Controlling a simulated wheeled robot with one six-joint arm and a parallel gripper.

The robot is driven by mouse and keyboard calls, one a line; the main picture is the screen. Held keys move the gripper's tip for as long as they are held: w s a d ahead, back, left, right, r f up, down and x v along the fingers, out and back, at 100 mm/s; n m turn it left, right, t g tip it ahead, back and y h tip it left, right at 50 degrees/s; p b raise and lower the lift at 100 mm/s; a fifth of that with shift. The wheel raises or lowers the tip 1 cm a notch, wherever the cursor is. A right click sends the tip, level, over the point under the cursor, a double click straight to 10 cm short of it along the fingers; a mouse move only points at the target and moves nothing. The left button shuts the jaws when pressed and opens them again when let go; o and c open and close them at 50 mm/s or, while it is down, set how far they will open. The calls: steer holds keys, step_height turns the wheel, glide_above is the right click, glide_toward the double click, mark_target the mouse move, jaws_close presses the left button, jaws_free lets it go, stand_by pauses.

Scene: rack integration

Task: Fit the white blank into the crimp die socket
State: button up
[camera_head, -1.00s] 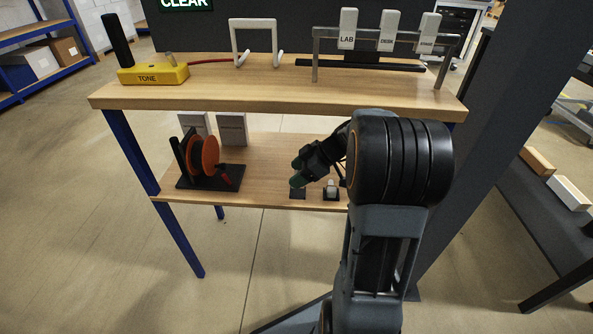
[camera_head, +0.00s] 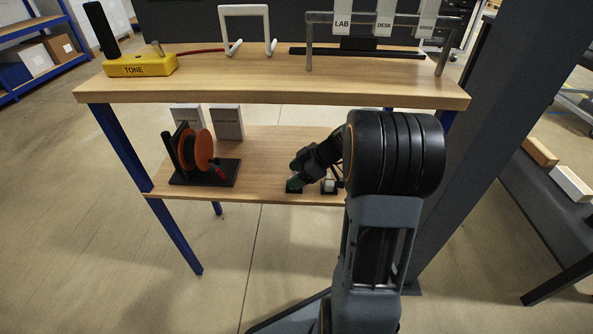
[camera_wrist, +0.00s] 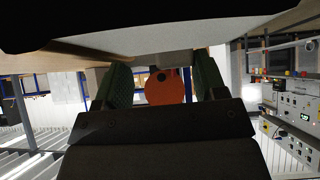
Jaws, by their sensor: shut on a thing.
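My gripper (camera_head: 296,180) is low over the lower shelf, pointing down and left, its green fingertips at a small black block (camera_head: 293,191). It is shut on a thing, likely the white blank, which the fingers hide. I cannot tell whether the held thing touches the block or sits in a socket there. A second small black block (camera_head: 329,192) to the right holds a small whitish piece (camera_head: 329,184) upright. In the wrist view the green fingers (camera_wrist: 164,88) stand either side of a red-orange disc in the background.
Bare shelf lies between reel and blocks.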

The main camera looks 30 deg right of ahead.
steer(key=shift+f, duration=0.1)
steer(key=o, duration=1)
steer(key=shift+s, duration=0.1)
